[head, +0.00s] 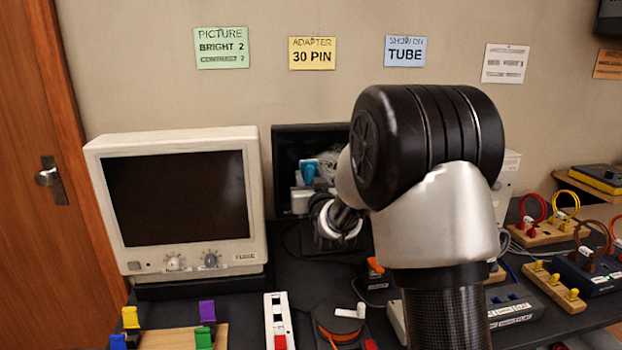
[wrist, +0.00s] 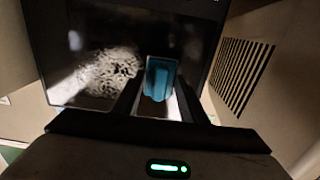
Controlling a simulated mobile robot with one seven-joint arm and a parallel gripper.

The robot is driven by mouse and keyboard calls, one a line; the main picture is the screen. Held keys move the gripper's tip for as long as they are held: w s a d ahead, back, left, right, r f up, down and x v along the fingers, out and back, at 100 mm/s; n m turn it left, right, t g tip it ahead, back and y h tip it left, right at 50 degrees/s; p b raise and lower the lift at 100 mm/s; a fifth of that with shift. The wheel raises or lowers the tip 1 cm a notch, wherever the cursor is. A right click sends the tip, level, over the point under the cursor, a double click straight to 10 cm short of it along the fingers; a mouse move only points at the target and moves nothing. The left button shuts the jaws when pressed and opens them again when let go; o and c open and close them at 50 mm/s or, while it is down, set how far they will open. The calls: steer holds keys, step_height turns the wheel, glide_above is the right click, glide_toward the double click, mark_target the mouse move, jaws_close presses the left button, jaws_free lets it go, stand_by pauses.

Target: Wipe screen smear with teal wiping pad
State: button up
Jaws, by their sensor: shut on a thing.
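The teal wiping pad (wrist: 160,78) is between my gripper's fingers (wrist: 158,98) in the wrist view, close in front of a dark screen (wrist: 185,28). I cannot tell whether the pad touches the glass. A pale mottled smear (wrist: 104,72) shows on the screen to the left of the pad. In the head view my gripper (head: 306,190) is at the dark screen (head: 290,142) of the middle monitor, with a bit of the teal pad (head: 308,170) visible. My arm hides most of that screen's right side.
A cream monitor (head: 92,200) with two knobs stands on the left of the black table (head: 245,308). A white switch strip (head: 278,320), coloured blocks on a board (head: 160,340) and cable stands (head: 540,232) crowd the front and right. A vented case side (wrist: 240,72) is right of the screen.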

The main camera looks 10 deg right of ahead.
steer(key=shift+w+b, duration=0.3)
steer(key=shift+w, duration=0.75)
